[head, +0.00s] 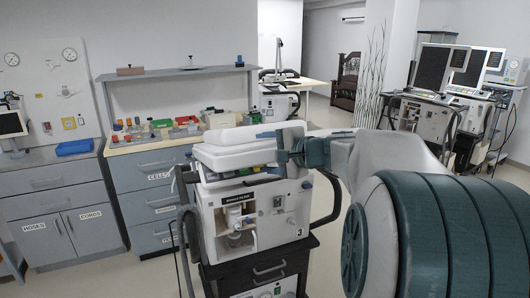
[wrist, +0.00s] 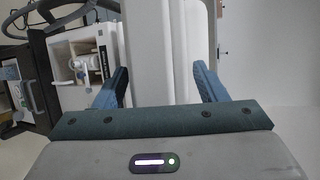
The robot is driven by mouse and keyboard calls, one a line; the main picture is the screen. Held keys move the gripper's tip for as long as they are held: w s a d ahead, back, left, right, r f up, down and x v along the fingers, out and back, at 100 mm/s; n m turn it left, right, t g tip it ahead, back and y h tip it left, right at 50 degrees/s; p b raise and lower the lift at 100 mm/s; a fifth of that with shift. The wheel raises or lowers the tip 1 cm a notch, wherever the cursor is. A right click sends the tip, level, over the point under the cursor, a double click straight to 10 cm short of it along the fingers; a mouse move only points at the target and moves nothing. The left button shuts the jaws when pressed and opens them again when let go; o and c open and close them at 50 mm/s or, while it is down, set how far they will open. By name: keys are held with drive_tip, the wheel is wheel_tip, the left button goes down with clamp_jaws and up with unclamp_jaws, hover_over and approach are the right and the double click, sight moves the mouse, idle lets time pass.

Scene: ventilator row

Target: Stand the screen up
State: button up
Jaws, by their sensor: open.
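The screen (head: 240,138) is a white slab lying nearly flat on top of the ventilator marked 3 (head: 265,212), its face not visible to me. My gripper (head: 286,147) is at the slab's right end in the head view. In the wrist view my gripper (wrist: 161,72) is open, with one blue finger on each side of a long white panel (wrist: 163,40), which looks like the screen. A gap shows beside the fingers; whether either touches is hard to tell. My arm hides part of the ventilator's right side.
Ventilators with upright screens (head: 433,68) stand at the back right. A dark curved handle (head: 327,197) sticks out at the ventilator's right.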

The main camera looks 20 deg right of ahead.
drive_tip(key=c, duration=1.4)
drive_tip(key=shift+r, duration=0.15)
